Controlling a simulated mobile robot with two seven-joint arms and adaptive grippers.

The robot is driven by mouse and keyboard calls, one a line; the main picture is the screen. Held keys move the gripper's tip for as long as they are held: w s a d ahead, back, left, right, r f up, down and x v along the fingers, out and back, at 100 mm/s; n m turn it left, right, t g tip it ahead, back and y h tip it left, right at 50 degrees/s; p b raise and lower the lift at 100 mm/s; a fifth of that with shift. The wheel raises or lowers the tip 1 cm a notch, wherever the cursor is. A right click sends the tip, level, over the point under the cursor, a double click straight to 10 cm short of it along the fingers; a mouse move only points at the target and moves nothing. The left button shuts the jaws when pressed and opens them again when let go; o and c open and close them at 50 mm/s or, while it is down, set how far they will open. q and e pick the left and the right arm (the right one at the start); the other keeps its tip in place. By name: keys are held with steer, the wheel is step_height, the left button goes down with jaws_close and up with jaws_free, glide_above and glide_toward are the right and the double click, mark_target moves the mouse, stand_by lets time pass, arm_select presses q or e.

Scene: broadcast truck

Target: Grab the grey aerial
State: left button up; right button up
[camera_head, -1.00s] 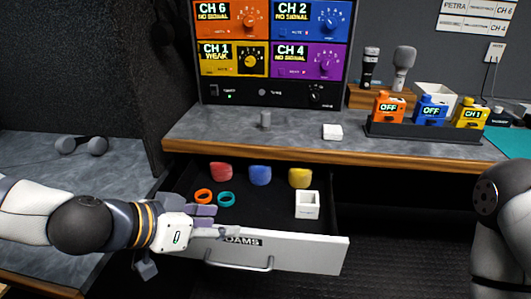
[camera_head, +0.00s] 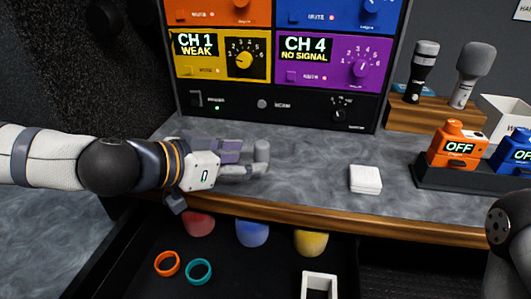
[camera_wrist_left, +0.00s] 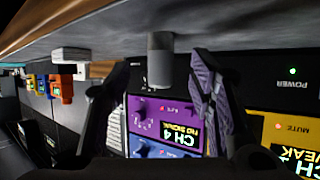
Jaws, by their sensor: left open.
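The grey aerial (camera_head: 262,153) is a small upright grey cylinder on the grey counter (camera_head: 310,178), in front of the monitor rack. My left gripper (camera_head: 248,160) is low over the counter just left of it, fingers pointing at it. The gripper is open. In the left wrist view, which is upside down, the aerial (camera_wrist_left: 160,60) shows ahead, in line with the gap between the two fingers. I cannot tell whether either finger touches it. My right gripper is out of view; only part of my right arm shows at the right edge.
A white box (camera_head: 365,179) lies on the counter to the right. An orange pack (camera_head: 457,147) stands in a dark holder (camera_head: 430,178) further right. Microphones stand in a wooden rack (camera_head: 440,118). Below is an open drawer (camera_head: 130,250) with coloured foam covers and rings.

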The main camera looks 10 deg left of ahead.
mark_target(256, 154)
arm_select(q)
steer(key=b+x, duration=0.1)
steer(key=x, duration=0.4)
steer(key=shift+w+d+r, duration=0.1)
steer(key=shift+w+d, duration=0.05)
steer(key=shift+w, duration=0.1)
steer(key=shift+w+r, duration=0.1)
steer(key=shift+w, duration=0.05)
steer(key=shift+r, duration=0.15)
steer(key=shift+c, duration=0.5)
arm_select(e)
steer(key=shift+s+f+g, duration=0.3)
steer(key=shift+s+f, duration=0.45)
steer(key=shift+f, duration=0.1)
arm_select(q)
steer(key=c, duration=1)
steer(key=shift+o, duration=0.2)
